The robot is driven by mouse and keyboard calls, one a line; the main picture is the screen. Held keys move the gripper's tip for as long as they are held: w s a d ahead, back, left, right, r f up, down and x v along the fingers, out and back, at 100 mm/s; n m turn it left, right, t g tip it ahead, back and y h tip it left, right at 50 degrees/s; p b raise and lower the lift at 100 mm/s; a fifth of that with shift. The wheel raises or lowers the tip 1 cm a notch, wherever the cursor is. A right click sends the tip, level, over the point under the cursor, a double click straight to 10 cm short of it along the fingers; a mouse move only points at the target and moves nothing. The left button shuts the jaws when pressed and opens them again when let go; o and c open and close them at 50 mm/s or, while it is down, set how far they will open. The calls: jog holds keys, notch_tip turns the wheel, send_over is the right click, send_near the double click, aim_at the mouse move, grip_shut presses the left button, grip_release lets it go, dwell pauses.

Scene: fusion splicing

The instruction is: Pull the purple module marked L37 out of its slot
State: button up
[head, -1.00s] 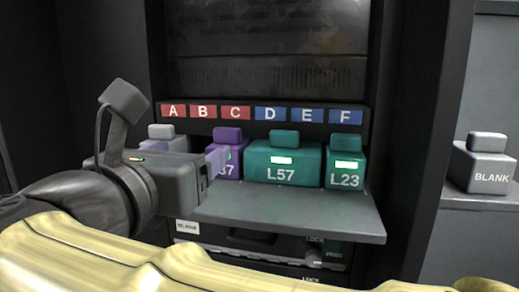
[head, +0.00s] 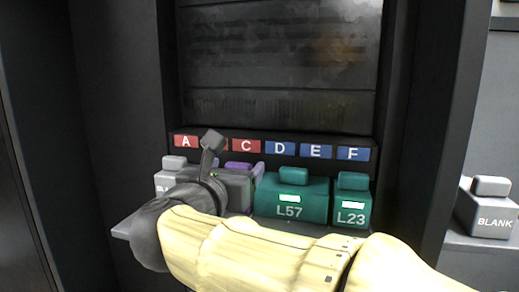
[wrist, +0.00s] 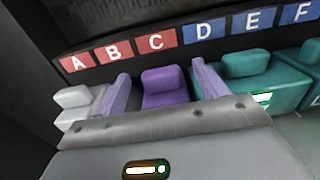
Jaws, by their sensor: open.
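The purple module (wrist: 165,90) sits in the slot row under the B and C labels, its raised grip facing up. In the head view only its purple top (head: 238,166) shows above my gripper, and its marking is hidden. My gripper (wrist: 161,76) is open, with one pale lavender finger on each side of the purple grip. I cannot tell whether the fingers touch it.
A teal module marked L57 (head: 289,199) stands close on the right, then teal L23 (head: 351,203). A grey module (head: 170,177) is on the left. A grey BLANK module (head: 489,207) rests on the right shelf.

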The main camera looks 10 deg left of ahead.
jog(key=w+p, duration=0.1)
jog(key=w, duration=0.2)
jog(key=shift+w+d+r+p, duration=0.15)
jog(key=shift+w+p, duration=0.2)
jog(key=shift+w, duration=0.45)
jog(key=shift+c, duration=0.2)
jog(key=c, duration=1.2)
jog(key=shift+o, duration=0.2)
jog(key=shift+f, duration=0.2)
